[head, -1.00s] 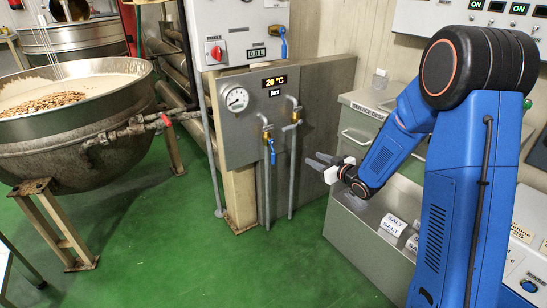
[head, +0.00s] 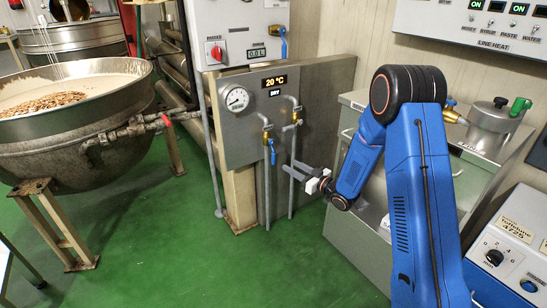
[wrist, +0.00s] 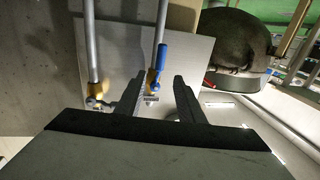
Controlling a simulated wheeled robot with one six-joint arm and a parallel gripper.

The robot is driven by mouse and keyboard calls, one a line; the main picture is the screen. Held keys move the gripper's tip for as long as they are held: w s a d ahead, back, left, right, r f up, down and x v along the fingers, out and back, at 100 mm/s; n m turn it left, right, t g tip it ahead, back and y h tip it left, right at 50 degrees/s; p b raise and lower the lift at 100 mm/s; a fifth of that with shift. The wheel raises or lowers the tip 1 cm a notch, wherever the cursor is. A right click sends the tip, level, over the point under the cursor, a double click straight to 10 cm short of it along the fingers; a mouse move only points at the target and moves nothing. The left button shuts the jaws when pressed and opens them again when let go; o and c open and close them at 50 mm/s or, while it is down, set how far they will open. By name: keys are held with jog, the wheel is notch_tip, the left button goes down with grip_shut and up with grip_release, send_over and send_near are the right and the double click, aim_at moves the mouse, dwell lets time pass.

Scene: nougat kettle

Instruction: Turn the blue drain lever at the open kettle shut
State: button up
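The open kettle (head: 70,160) stands at the left, a wide steel bowl holding a pale mass and brown nuts. The lever's exact angle is too small to tell. The kettle also shows at the upper right of the wrist view (wrist: 236,45). My gripper (head: 292,169) is open and empty, well to the right of the kettle, in front of the grey panel. Its two fingers are apart in the wrist view (wrist: 158,95).
The grey panel (head: 240,135) has a gauge, two pipes and another blue lever (head: 272,152), close to my gripper. A further blue lever (head: 283,42) is on the box above. A service desk (head: 350,215) is at the right. Green floor between kettle and panel is clear.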

aim_at(273, 163)
jog(key=x, duration=1.2)
grip_shut()
